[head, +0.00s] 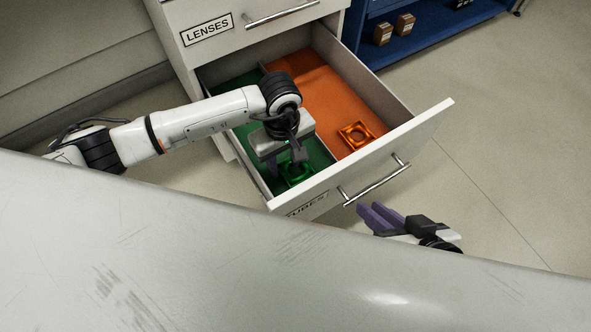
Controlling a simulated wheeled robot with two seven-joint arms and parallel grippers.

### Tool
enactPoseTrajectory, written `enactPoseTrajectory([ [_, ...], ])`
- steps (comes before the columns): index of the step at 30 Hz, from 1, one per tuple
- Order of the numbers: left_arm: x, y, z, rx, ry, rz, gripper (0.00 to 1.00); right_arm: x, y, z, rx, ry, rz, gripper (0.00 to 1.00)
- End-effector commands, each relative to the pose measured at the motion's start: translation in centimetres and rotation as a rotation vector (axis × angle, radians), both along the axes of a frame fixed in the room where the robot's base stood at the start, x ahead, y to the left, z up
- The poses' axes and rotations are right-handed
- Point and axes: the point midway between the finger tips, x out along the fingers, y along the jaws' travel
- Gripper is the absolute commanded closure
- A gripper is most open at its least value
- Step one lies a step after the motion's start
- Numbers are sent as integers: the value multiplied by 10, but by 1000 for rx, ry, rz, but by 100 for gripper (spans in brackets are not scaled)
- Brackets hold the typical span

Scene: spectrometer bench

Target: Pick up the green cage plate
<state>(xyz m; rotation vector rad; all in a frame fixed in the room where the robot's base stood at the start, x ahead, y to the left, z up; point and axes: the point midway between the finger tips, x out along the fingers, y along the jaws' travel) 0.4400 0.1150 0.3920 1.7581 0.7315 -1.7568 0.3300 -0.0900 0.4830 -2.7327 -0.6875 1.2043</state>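The green cage plate (290,179) lies in the green-lined left compartment of the open drawer, near its front wall. My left gripper (299,163) points down into that compartment, right at the plate, and covers part of it. Whether its fingers are around the plate or just above it cannot be made out. An orange cage plate (356,136) with a round hole lies in the orange-lined right compartment. My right gripper (372,210), with purple fingers, is outside the drawer, below its handle. It holds nothing visible, and the gap between its fingers is unclear.
The drawer's front panel (420,128) bears a handle (377,182) and a partly hidden label. A closed drawer marked LENSES (207,32) is above. A blue shelf (425,35) with small boxes stands behind right. The floor on the right is clear.

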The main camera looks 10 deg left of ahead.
Motion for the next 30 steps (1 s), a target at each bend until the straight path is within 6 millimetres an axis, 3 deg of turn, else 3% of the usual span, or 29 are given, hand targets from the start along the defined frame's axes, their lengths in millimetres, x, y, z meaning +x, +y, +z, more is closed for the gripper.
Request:
enactPoseTrajectory([
  [1, -3, -1, -14, -1, 4, 1, 63, 1, 2, -2, 14, -9, 0, 83],
  [6, -3, -2, -36, -1, 2, 1, 63, 3, 8, 7, 55, -39, 0, 83],
  [13, -2, -1, -36, 0, 0, 0, 63, 4, 9, 16, 68, -53, -1, 83],
  [14, -2, -1, -36, 0, 0, 0, 65, 4, 10, 16, 68, -53, -1, 83],
  [20, -2, -1, -36, 0, 0, 0, 99, 3, 9, 14, 67, -49, -1, 83],
  [30, -1, -1, -31, 0, -1, 0, 100, 3, 9, 15, 62, -44, 1, 83],
])
